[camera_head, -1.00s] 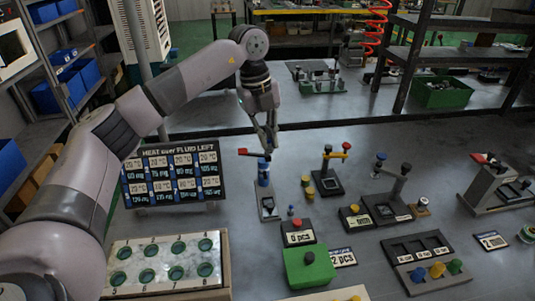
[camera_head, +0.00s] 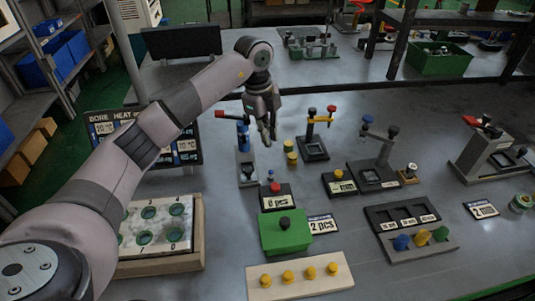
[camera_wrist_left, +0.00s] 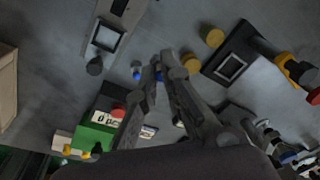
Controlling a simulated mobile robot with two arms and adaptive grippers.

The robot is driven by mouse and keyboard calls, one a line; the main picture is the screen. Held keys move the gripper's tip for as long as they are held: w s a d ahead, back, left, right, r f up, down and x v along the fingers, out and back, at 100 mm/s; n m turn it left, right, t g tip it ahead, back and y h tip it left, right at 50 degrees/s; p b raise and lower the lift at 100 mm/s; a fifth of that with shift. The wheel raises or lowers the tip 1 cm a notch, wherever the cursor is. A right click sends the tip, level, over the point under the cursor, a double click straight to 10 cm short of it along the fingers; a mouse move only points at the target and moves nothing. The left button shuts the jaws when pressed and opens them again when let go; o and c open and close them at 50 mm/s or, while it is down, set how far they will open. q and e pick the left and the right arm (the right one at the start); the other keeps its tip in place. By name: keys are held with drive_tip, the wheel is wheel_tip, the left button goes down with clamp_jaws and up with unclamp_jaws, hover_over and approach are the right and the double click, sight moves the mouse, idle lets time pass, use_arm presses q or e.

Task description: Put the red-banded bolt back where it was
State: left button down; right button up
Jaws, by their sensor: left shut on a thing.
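My left gripper (camera_head: 268,138) reaches in above the table, between a blue-posted hand press (camera_head: 243,138) and two stacked-looking yellow cylinders (camera_head: 291,152). In the left wrist view its fingers (camera_wrist_left: 158,72) are nearly closed at the tips on a small part, the bolt (camera_wrist_left: 159,76), of which only a bit of blue shows. Its red band cannot be made out, and the fingers hide most of it. Another small blue piece (camera_wrist_left: 137,73) stands on the table beside the fingertips. A holed tray (camera_head: 196,250) with numbered round green sockets lies at the left. My right gripper is not in view.
A counter box with a red button (camera_head: 275,195), a green box with a black knob (camera_head: 285,232) and a pale block with yellow pegs (camera_head: 300,284) stand in front. A press with red and yellow handles (camera_head: 316,146) and a dark compartment tray (camera_head: 402,218) are right.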

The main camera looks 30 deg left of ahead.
use_arm(q)
drive_tip(key=shift+f, duration=3.8)
drive_tip(key=c, duration=1.7)
unclamp_jaws()
drive_tip(key=shift+f, duration=0.15)
drive_tip(key=r, duration=0.8)
drive_tip(key=s+a+r, duration=0.1)
drive_tip(key=r, duration=0.3)
drive_tip(key=shift+a+r, duration=0.1)
drive_tip(key=shift+r, duration=0.05)
